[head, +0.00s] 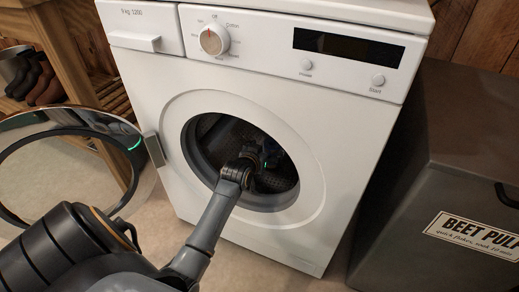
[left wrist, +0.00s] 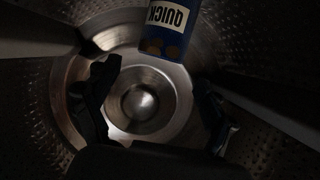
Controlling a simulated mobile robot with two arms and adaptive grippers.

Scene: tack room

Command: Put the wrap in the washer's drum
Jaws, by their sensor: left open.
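The white washer (head: 350,110) stands ahead with its round door open to the left. My left gripper (head: 268,158) is inside the drum (head: 212,128), its arm passing through the opening. In the left wrist view, the gripper (left wrist: 155,95) has its fingers spread wide, with nothing clearly held between them. The perforated drum wall (left wrist: 40,110) surrounds it. A blue packet with a white label reading "QUICK" (left wrist: 167,15) shows at the top of that view, beyond the fingers. I cannot tell whether it is the wrap. No cloth wrap is clearly visible. My right gripper is not in view.
The open glass door (head: 133,125) hangs at the left of the opening. A dark grey bin labelled "BEET PULP" (head: 440,190) stands close on the right. A wooden rack (head: 75,45) with brown boots (head: 45,85) stands at the left. The floor in front is partly clear.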

